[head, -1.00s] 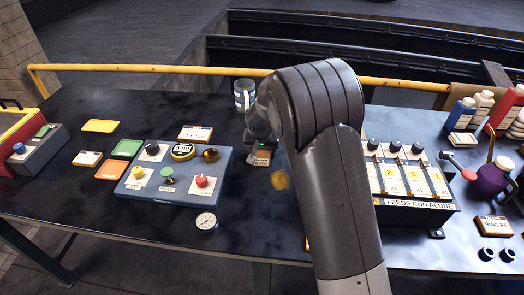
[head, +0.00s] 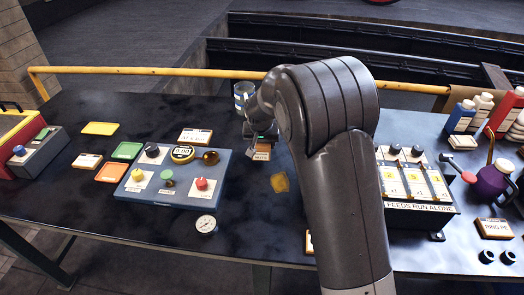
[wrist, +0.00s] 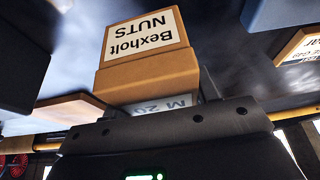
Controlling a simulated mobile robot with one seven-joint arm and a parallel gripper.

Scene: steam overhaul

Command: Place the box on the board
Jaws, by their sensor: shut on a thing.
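The box (head: 262,153) is a small orange-brown carton. Its white label reads "Bexholt NUTS" upside down in the wrist view (wrist: 146,72). My gripper (head: 260,137) is shut on the box near the middle of the bench; in the wrist view the gripper (wrist: 165,112) covers the box's near end. I cannot tell from the head view whether the box touches the bench. A blue panel board (head: 150,196) with knobs, buttons and a gauge lies to the left of the box. I cannot tell for certain whether it is the task's board.
A small yellowish square (head: 280,182) lies just below the box. A lever unit (head: 418,208) is to the right. Flat yellow (head: 100,128), green (head: 127,150) and orange (head: 111,172) pieces lie far left.

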